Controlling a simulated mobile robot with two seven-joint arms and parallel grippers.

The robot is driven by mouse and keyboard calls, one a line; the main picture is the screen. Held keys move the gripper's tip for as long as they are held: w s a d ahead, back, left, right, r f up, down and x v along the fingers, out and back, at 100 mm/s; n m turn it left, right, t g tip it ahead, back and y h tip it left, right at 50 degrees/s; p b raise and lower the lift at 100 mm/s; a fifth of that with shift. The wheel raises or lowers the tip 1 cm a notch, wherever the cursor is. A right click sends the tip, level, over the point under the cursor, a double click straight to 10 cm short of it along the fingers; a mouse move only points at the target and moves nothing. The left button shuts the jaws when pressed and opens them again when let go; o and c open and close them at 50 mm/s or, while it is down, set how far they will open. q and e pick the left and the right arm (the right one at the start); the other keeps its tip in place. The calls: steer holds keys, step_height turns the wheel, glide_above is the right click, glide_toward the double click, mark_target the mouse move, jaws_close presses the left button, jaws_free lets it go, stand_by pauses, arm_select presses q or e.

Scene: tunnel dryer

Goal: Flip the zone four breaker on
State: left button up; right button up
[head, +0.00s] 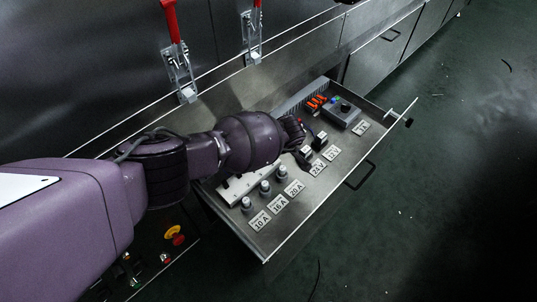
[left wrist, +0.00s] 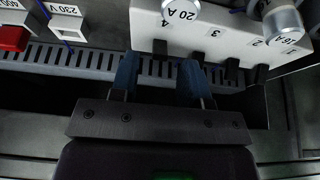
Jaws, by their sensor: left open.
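In the left wrist view a white breaker strip (left wrist: 185,35) carries the numbers 4, 3, 2 and 1 from left to right, with a black breaker lever under each. The zone four breaker (left wrist: 160,48) is the leftmost lever, under the 4. My left gripper (left wrist: 158,72) is open, its two blue fingers apart; the zone four lever shows between and just beyond their tips. I cannot tell whether they touch it. My right gripper is not in view.
The open drawer (head: 340,170) also holds fuse knobs (head: 265,187) labelled 10 A, 16 A and 20 A, black switches (head: 320,140), and a grey box (head: 342,111) with a knob. A slotted duct (left wrist: 85,62) runs beside the strip. Red-handled latches (head: 180,75) stand behind.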

arm_select(q)
steer(key=shift+x, duration=1.05)
steer(key=shift+c, duration=0.4)
jaws_close()
steer(key=shift+w+a+f+g+h+b, duration=0.1)
steer(key=shift+w+a+g+h+b, duration=0.2)
steer(key=shift+g+h+b, duration=0.45)
steer(key=shift+a+r+g+h, duration=0.1)
steer(key=shift+r+g+h, duration=0.1)
steer(key=shift+g+h, duration=0.05)
steer(key=shift+w, duration=0.1)
steer(key=shift+o, duration=0.4)
jaws_free()
